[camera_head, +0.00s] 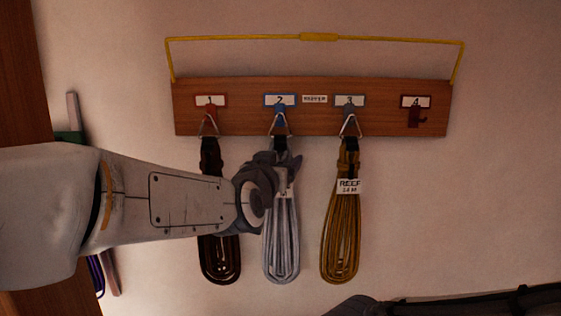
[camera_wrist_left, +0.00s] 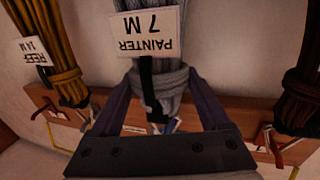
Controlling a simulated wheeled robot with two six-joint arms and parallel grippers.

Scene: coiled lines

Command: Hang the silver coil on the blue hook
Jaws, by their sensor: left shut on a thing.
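The silver coil (camera_head: 281,235) hangs below the blue hook (camera_head: 280,108) under number 2 on the wooden board. Its metal triangle ring (camera_head: 277,126) appears at the blue hook; how fully it sits on it is hard to tell. My left gripper (camera_head: 279,168) is shut on the upper part of the coil, just under its black strap. In the left wrist view the silver coil (camera_wrist_left: 172,82) is between the fingers, with an upside-down tag (camera_wrist_left: 148,35) reading PAINTER 7 M. The gripper hides part of the coil's top.
A dark brown coil (camera_head: 220,258) hangs on the red hook 1, close to my left gripper. A yellow-brown coil (camera_head: 341,235) tagged REEF hangs at hook 3. The dark red hook 4 (camera_head: 416,116) is empty. A yellow rail (camera_head: 319,37) runs above the board (camera_head: 382,122).

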